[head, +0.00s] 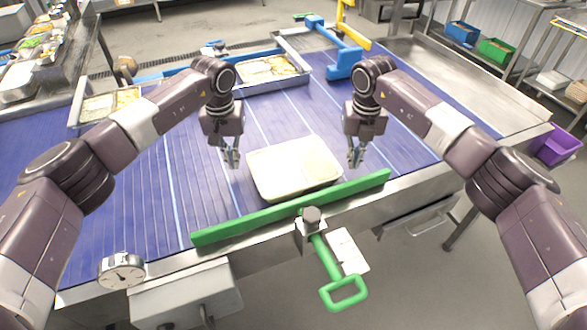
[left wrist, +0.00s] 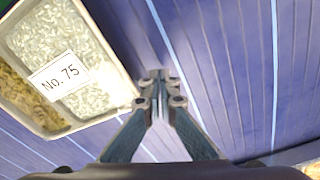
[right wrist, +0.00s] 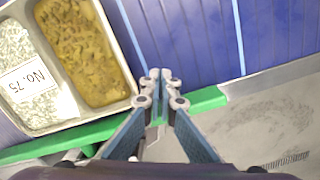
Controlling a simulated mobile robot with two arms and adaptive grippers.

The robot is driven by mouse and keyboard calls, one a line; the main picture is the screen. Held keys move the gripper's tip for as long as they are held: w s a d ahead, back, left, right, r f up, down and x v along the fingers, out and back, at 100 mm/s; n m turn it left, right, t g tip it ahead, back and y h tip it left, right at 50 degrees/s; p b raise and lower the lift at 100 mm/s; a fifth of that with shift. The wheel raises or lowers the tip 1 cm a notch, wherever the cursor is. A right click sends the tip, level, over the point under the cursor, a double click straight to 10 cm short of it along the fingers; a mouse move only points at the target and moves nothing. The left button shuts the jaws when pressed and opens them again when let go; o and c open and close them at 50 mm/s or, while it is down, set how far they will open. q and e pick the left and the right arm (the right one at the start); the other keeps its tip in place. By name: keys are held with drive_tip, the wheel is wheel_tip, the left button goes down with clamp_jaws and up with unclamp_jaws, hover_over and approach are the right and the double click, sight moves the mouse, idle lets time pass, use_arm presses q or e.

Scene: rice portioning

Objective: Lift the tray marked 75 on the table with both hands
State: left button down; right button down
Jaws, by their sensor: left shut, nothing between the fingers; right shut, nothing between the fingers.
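The tray marked 75 (head: 272,195) sits on the blue belt, behind the green bar, in the head view. In the left wrist view the tray (left wrist: 133,90) shows white rice, a yellowish food and a "No. 75" label (left wrist: 59,76). In the right wrist view the tray (right wrist: 130,92) shows its yellow-brown side and the same label (right wrist: 27,80). My left gripper (head: 233,164) is shut and empty, just left of the tray and apart from it. My right gripper (head: 355,164) is shut and empty, just right of the tray and apart from it.
A green bar (head: 230,229) with a green handle (head: 343,292) runs along the belt's front edge, close to the tray. Other filled trays (head: 267,69) stand in metal frames further back. A round dial (head: 121,271) is at the front left. The belt (head: 195,205) left of the tray is clear.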

use_arm(q)
drive_tip(key=shift+d+f, duration=0.5)
drive_tip(key=shift+f, duration=0.1)
use_arm(e)
drive_tip(key=shift+a+f, duration=0.4)
drive_tip(key=shift+f, duration=0.2)
use_arm(q)
drive_tip(key=shift+d, duration=0.3)
use_arm(e)
drive_tip(key=shift+a, duration=0.35)
